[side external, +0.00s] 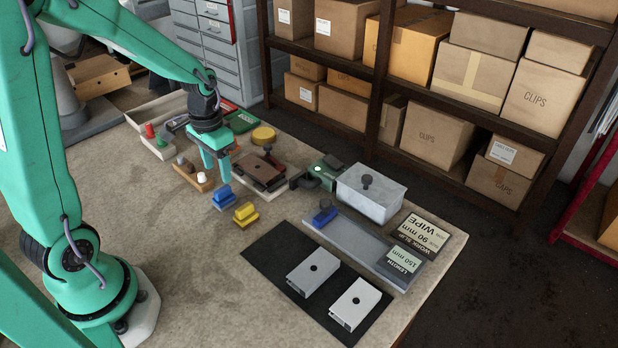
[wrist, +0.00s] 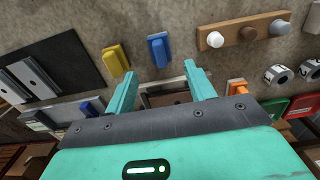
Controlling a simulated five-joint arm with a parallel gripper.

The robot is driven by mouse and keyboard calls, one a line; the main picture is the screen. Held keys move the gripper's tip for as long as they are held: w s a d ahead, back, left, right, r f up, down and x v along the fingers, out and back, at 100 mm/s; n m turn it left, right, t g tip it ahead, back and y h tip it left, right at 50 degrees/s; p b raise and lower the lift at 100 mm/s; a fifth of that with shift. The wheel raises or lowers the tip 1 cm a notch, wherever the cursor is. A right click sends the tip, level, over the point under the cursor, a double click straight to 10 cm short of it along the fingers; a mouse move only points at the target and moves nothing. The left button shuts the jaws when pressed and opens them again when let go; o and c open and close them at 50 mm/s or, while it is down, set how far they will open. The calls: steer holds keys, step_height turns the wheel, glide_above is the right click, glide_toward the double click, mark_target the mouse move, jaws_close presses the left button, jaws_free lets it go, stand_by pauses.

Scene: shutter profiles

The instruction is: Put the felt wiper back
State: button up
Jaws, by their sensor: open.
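My gripper (side external: 216,174) is open, with nothing between its fingers, above the bench; its fingers also show in the wrist view (wrist: 162,84). A blue block with a raised grip (side external: 222,198) lies just in front of it and beyond the fingertips in the wrist view (wrist: 158,50). A similar yellow block (side external: 245,213) lies beside the blue one, also in the wrist view (wrist: 116,60). Another blue block (side external: 323,215) sits on a long grey tray (side external: 347,238). I cannot tell for certain which block is the felt wiper.
A wooden rack with several knobs (side external: 194,178) stands left of the gripper; a brown framed plate (side external: 262,172) lies to its right. A lidded grey box (side external: 371,194), text cards (side external: 420,238) and a black mat (side external: 276,249) with two pale blocks are further right. The bench front is clear.

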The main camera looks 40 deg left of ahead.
mark_target(222, 189)
step_height(222, 189, up, 3)
steer(key=shift+r, duration=0.2)
stand_by(0.6)
steer(key=s+d+r+t, duration=0.5)
steer(key=s+d+r, duration=0.4)
steer(key=r, duration=0.3)
steer(key=shift+s+t, duration=0.3)
steer(key=shift+s, duration=0.5)
